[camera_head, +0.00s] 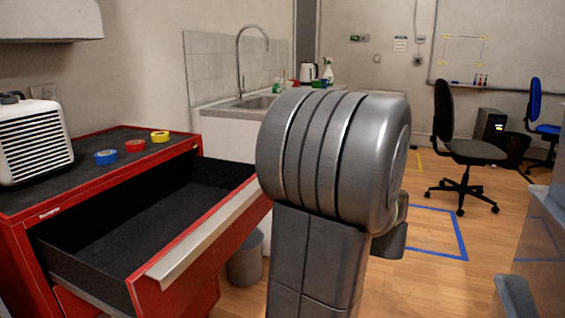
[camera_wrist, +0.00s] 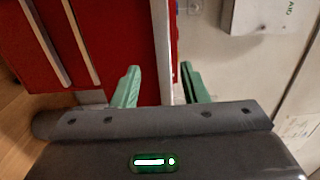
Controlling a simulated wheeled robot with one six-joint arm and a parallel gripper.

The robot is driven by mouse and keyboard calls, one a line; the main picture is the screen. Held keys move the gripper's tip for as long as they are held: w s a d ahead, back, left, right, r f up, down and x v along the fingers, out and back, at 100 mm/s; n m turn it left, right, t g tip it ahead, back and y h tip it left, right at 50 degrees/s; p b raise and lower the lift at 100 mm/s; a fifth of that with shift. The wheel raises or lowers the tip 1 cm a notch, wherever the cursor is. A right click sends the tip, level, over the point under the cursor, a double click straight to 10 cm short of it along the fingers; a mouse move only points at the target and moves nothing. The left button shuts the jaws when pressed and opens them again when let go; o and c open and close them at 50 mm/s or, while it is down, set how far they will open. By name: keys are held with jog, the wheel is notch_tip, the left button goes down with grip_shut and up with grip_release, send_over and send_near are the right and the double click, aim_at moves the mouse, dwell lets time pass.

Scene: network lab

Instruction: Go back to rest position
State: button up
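My gripper (camera_wrist: 160,72) shows in the wrist view with its two green fingers spread apart. It is open and nothing is seen held. A pale strip runs down the picture behind the gap between the fingers, along a red panel (camera_wrist: 110,50); I cannot tell how far off it is. In the head view my grey arm fills the middle and my gripper is not seen. A red tool cabinet (camera_head: 18,262) stands at the left with its top drawer (camera_head: 125,225) pulled open. The visible inside of the drawer looks empty.
Blue tape (camera_head: 106,157), red tape (camera_head: 135,146), yellow tape (camera_head: 160,137) and a white heater-like box (camera_head: 32,142) stand on the cabinet. A grey bin (camera_head: 246,262) stands beyond the drawer. A sink (camera_head: 245,105) is behind. An office chair (camera_head: 462,150) stands right; floor between is clear.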

aim_at(244, 208)
jog(key=b+x, duration=0.1)
jog(key=x, duration=0.7)
jog(key=shift+w+a+r, duration=0.1)
jog(key=shift+w+a, duration=0.05)
jog(key=shift+a, duration=0.1)
jog(key=shift+d, duration=0.1)
jog(key=p+v, duration=0.2)
jog(key=v, duration=1.2)
jog(key=b+x, duration=0.2)
jog(key=x, duration=1.4)
